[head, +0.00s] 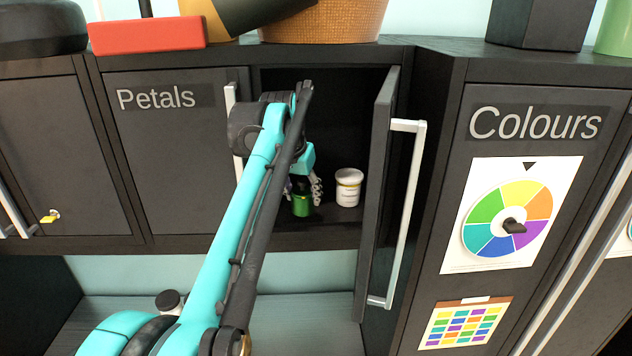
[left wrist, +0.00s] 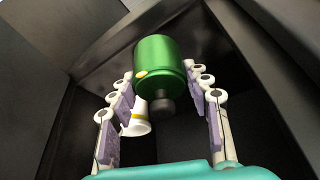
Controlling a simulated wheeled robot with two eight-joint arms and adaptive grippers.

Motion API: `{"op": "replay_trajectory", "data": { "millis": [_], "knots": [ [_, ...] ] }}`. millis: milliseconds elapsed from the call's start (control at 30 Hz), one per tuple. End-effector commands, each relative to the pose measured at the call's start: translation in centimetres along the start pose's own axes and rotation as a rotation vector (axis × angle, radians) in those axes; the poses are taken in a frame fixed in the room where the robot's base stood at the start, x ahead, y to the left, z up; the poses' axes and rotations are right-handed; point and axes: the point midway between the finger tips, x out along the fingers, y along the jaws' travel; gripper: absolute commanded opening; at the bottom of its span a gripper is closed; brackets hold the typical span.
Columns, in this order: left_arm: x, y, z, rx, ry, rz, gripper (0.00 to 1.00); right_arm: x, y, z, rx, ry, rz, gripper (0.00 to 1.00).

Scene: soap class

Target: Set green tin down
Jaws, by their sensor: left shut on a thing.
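The green tin (head: 302,206) is inside the open cupboard at the middle of the head view. My left gripper (head: 302,188) is shut on it, with one finger on each side. In the left wrist view the tin (left wrist: 162,62) sits between the fingertips, with a small yellow mark and a dark knob on it. I cannot tell whether its base touches the cupboard shelf (head: 335,221). My right gripper is not in view.
A white jar (head: 348,188) with a yellow band stands on the shelf right of the tin. The cupboard door (head: 380,190) stands open on the right, with a long handle. The closed "Petals" door (head: 165,150) is on the left, and my left arm reaches past it.

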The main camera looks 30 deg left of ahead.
Motion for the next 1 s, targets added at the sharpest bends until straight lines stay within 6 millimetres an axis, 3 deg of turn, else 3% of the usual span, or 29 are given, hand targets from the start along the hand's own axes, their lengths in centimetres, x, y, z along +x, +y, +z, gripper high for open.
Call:
{"op": "replay_trajectory", "data": {
  "millis": [33,200,400,733,1000],
  "knots": [
    [0.3,0.0,-1.7,0.002,0.000,0.000,0.12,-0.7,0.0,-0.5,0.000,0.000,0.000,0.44],
    [2.0,0.0,-5.8,0.002,0.000,0.000,0.12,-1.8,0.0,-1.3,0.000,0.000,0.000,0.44],
    [3.3,0.0,-8.3,0.001,0.000,-0.001,0.12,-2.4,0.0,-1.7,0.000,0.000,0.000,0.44],
    [6.3,0.0,-7.3,0.001,0.000,-0.001,0.12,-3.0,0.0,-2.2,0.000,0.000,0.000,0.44],
    [6.8,0.0,-7.1,0.001,0.000,0.000,0.12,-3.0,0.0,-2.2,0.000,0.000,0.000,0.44]
  ]
}}
